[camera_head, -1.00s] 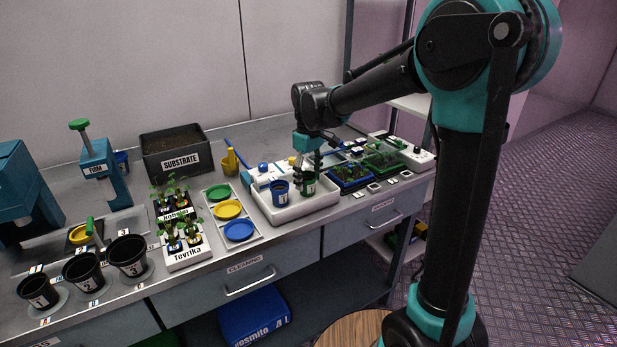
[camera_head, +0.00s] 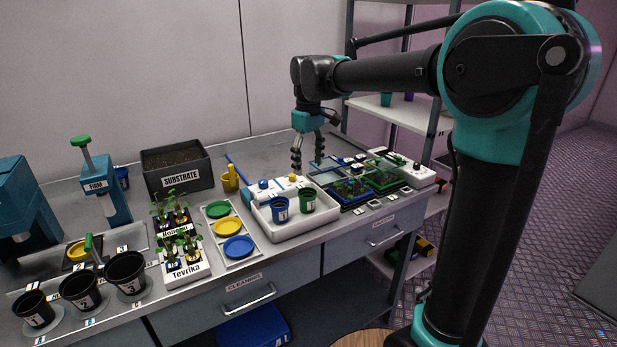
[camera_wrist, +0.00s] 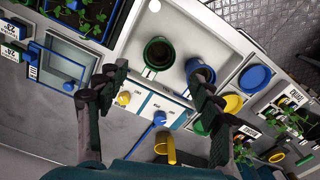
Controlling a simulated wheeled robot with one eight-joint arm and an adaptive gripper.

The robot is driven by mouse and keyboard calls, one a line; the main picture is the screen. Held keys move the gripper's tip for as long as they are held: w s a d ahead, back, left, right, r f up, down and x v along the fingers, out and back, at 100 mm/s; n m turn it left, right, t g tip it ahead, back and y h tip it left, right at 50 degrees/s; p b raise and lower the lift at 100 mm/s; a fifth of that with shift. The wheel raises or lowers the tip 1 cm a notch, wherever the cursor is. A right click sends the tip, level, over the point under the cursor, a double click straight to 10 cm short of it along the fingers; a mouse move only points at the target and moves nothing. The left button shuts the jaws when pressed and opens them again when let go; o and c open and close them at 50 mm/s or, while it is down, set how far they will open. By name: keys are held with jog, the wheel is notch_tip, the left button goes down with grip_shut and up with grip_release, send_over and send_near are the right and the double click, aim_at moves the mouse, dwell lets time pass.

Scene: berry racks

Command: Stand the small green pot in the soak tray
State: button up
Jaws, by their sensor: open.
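The small green pot (camera_head: 307,200) stands upright in the white soak tray (camera_head: 291,230), at its right part. The blue pot (camera_head: 280,209) stands in the same tray just to its left, apart from it. My gripper (camera_head: 308,165) is open and empty, above and behind the tray, with its fingers pointing down. In the wrist view the green pot (camera_wrist: 158,54) and blue pot (camera_wrist: 200,72) show from above inside the tray (camera_wrist: 180,18). The open fingers (camera_wrist: 160,95) are clear of both pots.
Seedling trays (camera_head: 352,188) sit right of the soak tray. A holder with green, yellow and blue dishes (camera_head: 228,226) lies to its left. A yellow cup (camera_head: 229,179) and a substrate box (camera_head: 176,167) stand behind. Black pots (camera_head: 80,291) are at the front left.

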jog(key=s+d+f+m+t, duration=0.2)
jog(key=s+d+f+m, duration=0.3)
jog(key=s+d+f, duration=0.4)
jog(key=s+d+f+m+t, duration=0.2)
jog(key=s+d+f+m, duration=0.3)
jog(key=s+d+f, duration=0.5)
jog(key=d+f, duration=0.4)
jog(key=shift+d, duration=0.25)
jog(key=shift+r, duration=0.1)
jog(key=shift+c, duration=0.4)
dwell(0.4)
